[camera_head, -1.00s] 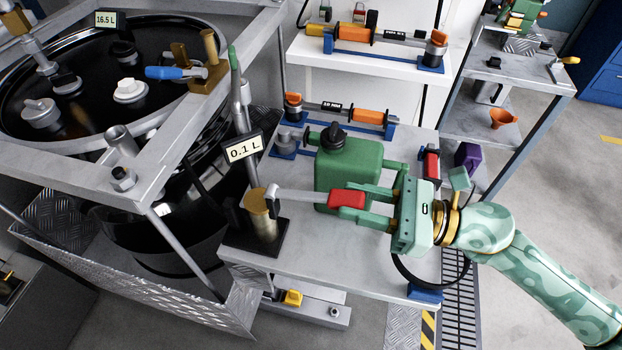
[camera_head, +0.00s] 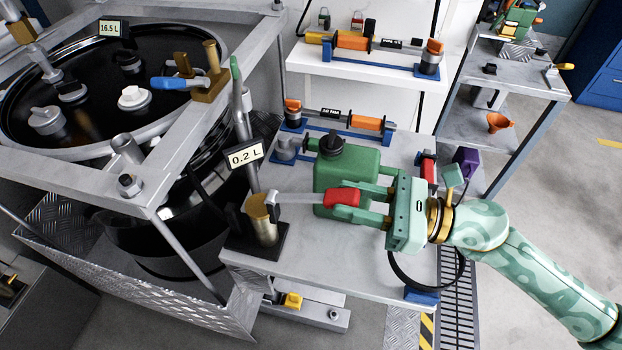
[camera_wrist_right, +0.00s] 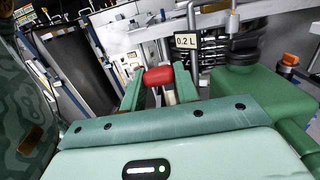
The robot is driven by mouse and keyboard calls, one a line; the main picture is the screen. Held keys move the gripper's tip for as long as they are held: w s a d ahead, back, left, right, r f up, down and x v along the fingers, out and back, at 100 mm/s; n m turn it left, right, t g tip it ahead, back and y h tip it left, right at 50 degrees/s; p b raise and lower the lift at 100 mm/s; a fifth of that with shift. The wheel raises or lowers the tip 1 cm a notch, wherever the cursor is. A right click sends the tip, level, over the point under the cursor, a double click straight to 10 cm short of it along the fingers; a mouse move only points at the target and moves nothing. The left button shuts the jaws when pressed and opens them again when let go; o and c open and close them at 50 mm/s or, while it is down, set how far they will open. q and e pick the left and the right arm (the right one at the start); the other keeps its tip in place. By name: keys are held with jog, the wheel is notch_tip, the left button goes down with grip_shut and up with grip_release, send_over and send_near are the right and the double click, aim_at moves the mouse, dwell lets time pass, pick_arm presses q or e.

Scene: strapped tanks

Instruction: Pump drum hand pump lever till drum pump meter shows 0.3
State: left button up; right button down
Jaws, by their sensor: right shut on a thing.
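The drum hand pump (camera_head: 263,220) has a brass body on a dark base at the left of the grey bench. Its grey lever (camera_head: 300,198) reaches right and ends in a red grip (camera_head: 343,197). My right gripper (camera_head: 352,204) is shut on the red grip, which also shows between the fingers in the right wrist view (camera_wrist_right: 158,76). The drum pump meter (camera_head: 245,155) beside the pump reads 0.2 L; it also shows in the right wrist view (camera_wrist_right: 186,41). My left gripper is in neither view.
A green canister (camera_head: 345,170) stands on the bench right behind the lever and my fingers. A large black drum (camera_head: 90,90) in a grey frame fills the left, with a 16.5 L display (camera_head: 110,28). Orange strapped devices (camera_head: 360,120) lie at the back.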

jog(key=shift+w+a+r+p, duration=0.1)
jog(key=shift+a+r+p, duration=0.25)
jog(key=shift+r, duration=0.5)
jog(key=shift+r, duration=0.2)
jog(key=c, duration=1)
grip_release()
jog(key=shift+o, duration=0.2)
jog(key=shift+f, duration=0.1)
